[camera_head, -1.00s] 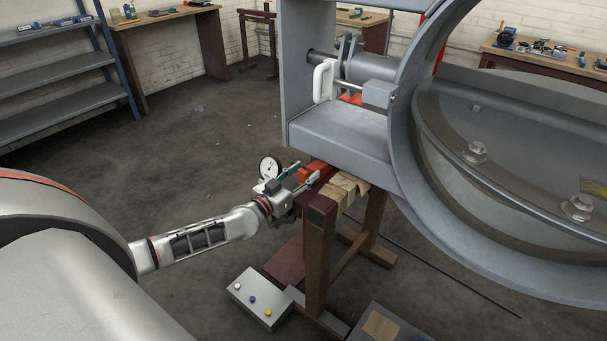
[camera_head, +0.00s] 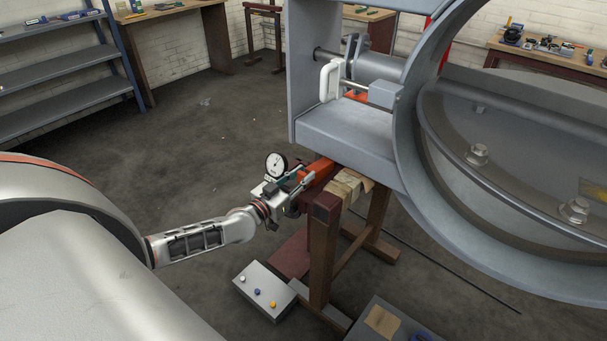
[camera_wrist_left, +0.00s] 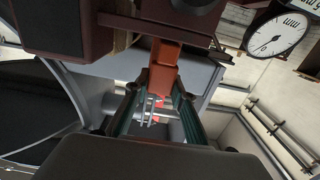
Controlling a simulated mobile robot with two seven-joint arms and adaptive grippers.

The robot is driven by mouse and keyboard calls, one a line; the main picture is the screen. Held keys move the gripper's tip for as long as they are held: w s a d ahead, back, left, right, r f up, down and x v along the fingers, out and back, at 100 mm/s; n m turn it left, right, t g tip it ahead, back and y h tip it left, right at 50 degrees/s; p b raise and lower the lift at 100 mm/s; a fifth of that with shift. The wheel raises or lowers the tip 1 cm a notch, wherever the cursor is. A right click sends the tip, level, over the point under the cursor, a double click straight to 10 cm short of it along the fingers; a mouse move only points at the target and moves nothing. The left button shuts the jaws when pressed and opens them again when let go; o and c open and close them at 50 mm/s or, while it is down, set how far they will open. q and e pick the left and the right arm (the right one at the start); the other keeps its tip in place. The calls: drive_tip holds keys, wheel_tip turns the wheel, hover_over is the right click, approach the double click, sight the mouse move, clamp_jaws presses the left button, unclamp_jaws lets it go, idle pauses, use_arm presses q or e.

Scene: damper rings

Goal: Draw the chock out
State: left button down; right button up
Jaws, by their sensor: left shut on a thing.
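The chock, an orange-red block (camera_head: 317,168), lies between the underside of the grey duct housing (camera_head: 345,140) and the top of the dark red stand (camera_head: 325,210). My left gripper (camera_head: 302,180) is shut on its near end. In the left wrist view, the chock (camera_wrist_left: 163,72) runs away between the two green-lined fingers (camera_wrist_left: 162,92). Its far end is hidden. A white dial gauge (camera_head: 276,165) stands just behind the gripper and also shows in the left wrist view (camera_wrist_left: 276,36). My right gripper is not in view.
A grey box with coloured buttons (camera_head: 262,290) lies on the floor below the gripper. The big round duct flange (camera_head: 410,170) is at the right.

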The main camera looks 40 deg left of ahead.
use_arm(q)
drive_tip(key=c, duration=1.8)
unclamp_jaws()
drive_tip(key=shift+s+f, duration=0.15)
drive_tip(key=shift+f, duration=0.05)
drive_tip(key=shift+o, duration=0.6)
drive_tip(key=shift+r, duration=0.1)
drive_tip(key=s+a, duration=0.1)
drive_tip(key=s, duration=1.1)
drive_tip(key=s+d+f+m+g, duration=0.1)
drive_tip(key=s+d+f+g, duration=0.2)
drive_tip(key=s+d+f, duration=0.4)
drive_tip(key=s+d+f+m+g+h+p, duration=0.1)
drive_tip(key=s+d+f+g, duration=0.3)
drive_tip(key=s+d+f, duration=0.4)
drive_tip(key=s+d+m, duration=0.1)
drive_tip(key=s+d, duration=0.3)
drive_tip(key=d, duration=0.5)
drive_tip(key=shift+f+g, duration=0.25)
drive_tip(key=shift+g, duration=0.05)
